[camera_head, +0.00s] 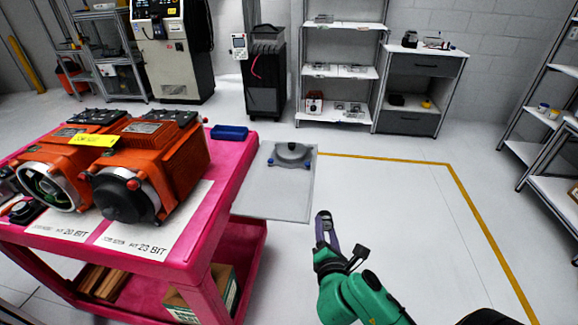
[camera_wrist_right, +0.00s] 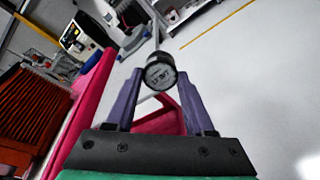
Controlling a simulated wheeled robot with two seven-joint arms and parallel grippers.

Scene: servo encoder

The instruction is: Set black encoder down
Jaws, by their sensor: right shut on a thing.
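My right gripper (camera_head: 326,230) is over open floor, to the right of the pink cart (camera_head: 222,200). In the right wrist view the purple fingers of my right gripper (camera_wrist_right: 160,85) are shut on a black encoder (camera_wrist_right: 160,73), a short round part with a pale lettered face, held near the fingertips. In the head view I cannot clearly make out the held encoder at the fingers.
Two orange servo motors (camera_head: 150,165) stand on the cart beside labels reading 20 BIT and 23 BIT. A blue tray (camera_head: 229,132) sits at its back corner. A grey plate (camera_head: 275,205) with a round fixture (camera_head: 292,154) adjoins the cart's right side. Floor to the right is clear.

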